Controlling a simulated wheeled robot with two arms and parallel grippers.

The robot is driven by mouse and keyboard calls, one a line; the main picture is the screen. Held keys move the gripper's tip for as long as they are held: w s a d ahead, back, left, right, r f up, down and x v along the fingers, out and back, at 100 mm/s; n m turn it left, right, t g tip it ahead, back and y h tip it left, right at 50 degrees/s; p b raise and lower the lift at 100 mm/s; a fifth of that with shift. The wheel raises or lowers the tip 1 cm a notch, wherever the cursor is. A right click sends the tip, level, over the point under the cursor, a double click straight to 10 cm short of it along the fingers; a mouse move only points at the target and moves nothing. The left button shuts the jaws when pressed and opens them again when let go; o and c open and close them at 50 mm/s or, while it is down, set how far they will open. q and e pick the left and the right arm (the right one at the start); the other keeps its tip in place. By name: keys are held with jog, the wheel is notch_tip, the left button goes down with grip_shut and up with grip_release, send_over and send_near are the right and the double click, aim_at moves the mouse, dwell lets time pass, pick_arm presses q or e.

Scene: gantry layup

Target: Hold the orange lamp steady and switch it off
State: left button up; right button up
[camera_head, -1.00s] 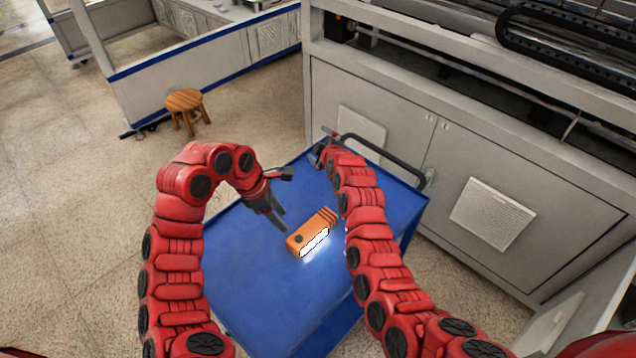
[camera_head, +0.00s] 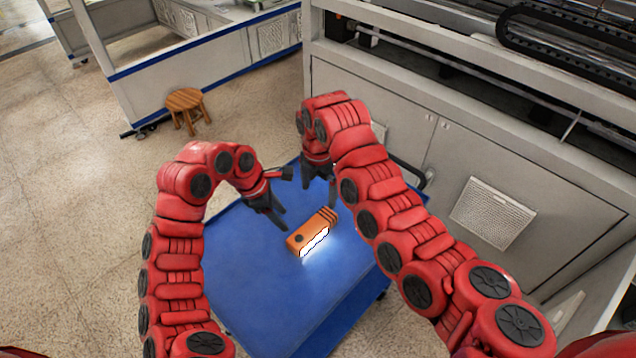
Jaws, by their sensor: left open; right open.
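The orange lamp (camera_head: 309,228) lies on the blue cart top (camera_head: 260,285). It has a dark round spot on its top and dark ridges at its far right end. Its front side glows white, so it is lit. My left gripper (camera_head: 281,219) is open, just beyond the lamp's left end, and appears apart from it. My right gripper (camera_head: 320,188) is open and points down over the cart behind the lamp's ridged end. I cannot tell how high it is or whether it touches the lamp.
A grey machine cabinet (camera_head: 400,125) stands right behind the cart. The cart's black handle (camera_head: 408,168) is partly hidden by my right arm. A wooden stool (camera_head: 185,100) stands on the floor at the back left. The near part of the cart top is clear.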

aim_at(318, 221)
notch_tip(318, 221, down, 15)
jog(key=shift+r, duration=0.1)
dwell(0.3)
jog(key=c, duration=1.5)
pick_arm(q)
grip_shut()
pick_arm(e)
grip_shut()
dwell(0.3)
